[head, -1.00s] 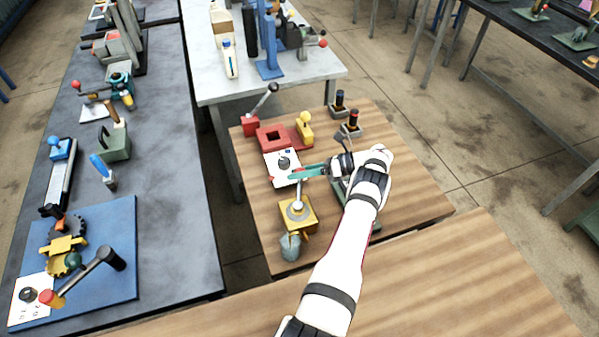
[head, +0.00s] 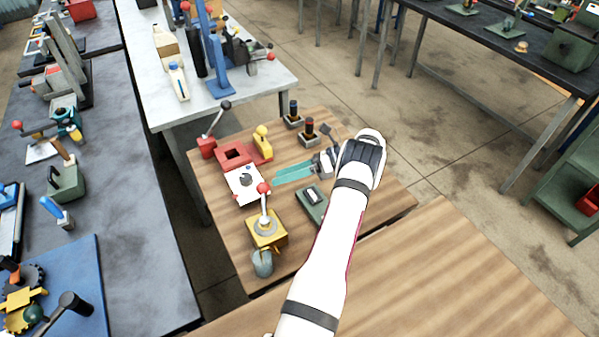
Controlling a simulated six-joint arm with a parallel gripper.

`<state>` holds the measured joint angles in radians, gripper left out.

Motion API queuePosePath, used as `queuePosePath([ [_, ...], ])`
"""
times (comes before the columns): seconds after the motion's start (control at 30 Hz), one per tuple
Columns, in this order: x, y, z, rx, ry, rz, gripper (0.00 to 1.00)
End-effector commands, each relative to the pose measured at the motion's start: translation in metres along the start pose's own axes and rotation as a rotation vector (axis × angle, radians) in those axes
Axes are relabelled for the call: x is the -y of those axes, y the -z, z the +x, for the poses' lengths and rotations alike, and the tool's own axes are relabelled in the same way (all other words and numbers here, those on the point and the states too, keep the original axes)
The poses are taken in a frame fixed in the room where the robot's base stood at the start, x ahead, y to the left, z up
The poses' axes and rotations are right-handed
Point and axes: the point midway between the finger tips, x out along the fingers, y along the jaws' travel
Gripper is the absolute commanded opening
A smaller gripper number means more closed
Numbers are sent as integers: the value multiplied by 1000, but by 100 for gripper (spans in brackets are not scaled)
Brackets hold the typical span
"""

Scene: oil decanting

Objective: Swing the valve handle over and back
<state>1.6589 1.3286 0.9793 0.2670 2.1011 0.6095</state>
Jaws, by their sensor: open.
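The valve is a yellow block (head: 267,240) with a round pale collar on top, near the front-left corner of the wooden table. Its pale handle (head: 264,207) stands roughly upright and ends in a red ball knob (head: 263,188). A grey, glass-like cup (head: 262,264) is at the block's front. My gripper (head: 276,178) has teal fingers pointing left, just right of and beyond the knob. The fingers are open and appear clear of the knob. The exact gap in depth is hard to tell.
A white card with a dark dial (head: 246,183) lies behind the valve. A red fixture (head: 235,156) with a yellow part is beyond it. A dark green device (head: 312,203) sits right of the valve, near my forearm. Two dark posts (head: 308,132) stand at the back.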

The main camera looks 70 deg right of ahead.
Motion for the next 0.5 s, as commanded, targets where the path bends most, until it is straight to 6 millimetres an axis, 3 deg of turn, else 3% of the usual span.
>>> queuePosePath([
  [0.2,-20,1,-37,1,1,0,78],
  [0.5,-24,2,-44,0,0,0,78],
])
